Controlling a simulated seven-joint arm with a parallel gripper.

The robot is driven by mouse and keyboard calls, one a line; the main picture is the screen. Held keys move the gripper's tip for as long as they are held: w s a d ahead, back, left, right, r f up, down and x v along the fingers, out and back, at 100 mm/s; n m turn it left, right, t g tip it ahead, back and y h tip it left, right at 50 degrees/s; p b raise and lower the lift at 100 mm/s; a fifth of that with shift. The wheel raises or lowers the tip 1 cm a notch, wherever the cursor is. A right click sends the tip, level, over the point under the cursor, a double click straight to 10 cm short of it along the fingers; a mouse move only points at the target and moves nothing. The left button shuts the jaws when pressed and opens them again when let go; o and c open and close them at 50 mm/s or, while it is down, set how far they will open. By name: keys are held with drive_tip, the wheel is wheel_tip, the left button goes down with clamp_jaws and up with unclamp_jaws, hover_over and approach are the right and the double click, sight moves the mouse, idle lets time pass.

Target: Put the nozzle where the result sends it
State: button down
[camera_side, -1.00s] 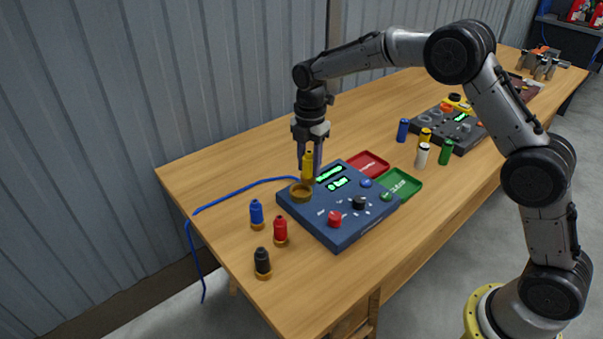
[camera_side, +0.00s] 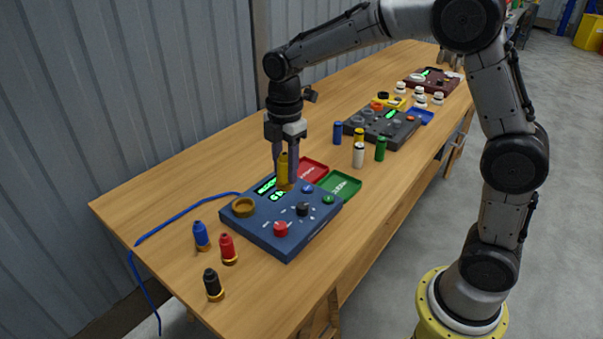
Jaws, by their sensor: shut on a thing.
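My gripper (camera_side: 286,180) points down and is shut on a yellow nozzle (camera_side: 283,168), held upright over the back part of the blue test panel (camera_side: 290,245). The panel has a brass ring socket (camera_side: 243,208) at its left corner, and the nozzle is right of this ring. Green display text (camera_side: 266,186) is lit, but the fingers and nozzle partly cover it and I cannot read it. A red tray (camera_side: 313,170) and a green tray (camera_side: 340,186) lie behind and right of the panel. Both look empty, and their lettering is too small to read.
Blue (camera_side: 201,236), red (camera_side: 228,249) and black (camera_side: 213,285) nozzles stand at front left. A blue hose (camera_side: 185,212) runs off the table's left edge. Several small cylinders, including a white one (camera_side: 358,155), stand before a grey panel (camera_side: 383,127) farther back.

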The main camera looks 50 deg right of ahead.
drive_tip(key=d+f+m, duration=0.2)
drive_tip(key=d+m, duration=0.3)
drive_tip(key=d, duration=0.5)
drive_tip(key=d+f+m, duration=0.2)
drive_tip(key=d+m, duration=0.3)
drive_tip(key=d, duration=0.4)
drive_tip(key=w+d+f, duration=0.1)
drive_tip(key=w+f, duration=0.1)
drive_tip(key=w, duration=0.1)
drive_tip(key=w+d+f, duration=0.2)
drive_tip(key=w+f, duration=0.1)
drive_tip(key=w, duration=0.1)
drive_tip(key=w+d+f, duration=0.2)
drive_tip(key=w+f, duration=0.1)
drive_tip(key=w, duration=0.1)
drive_tip(key=shift+w+d+f, duration=0.1)
drive_tip(key=shift+w+f, duration=0.05)
drive_tip(key=shift+w, duration=0.1)
drive_tip(key=shift+w+d+f, duration=0.15)
drive_tip(key=shift+w+f, duration=0.3)
drive_tip(key=shift+f, duration=1.7)
drive_tip(key=shift+f, duration=0.1)
drive_tip(key=c, duration=0.5)
unclamp_jaws()
drive_tip(key=shift+f, duration=0.1)
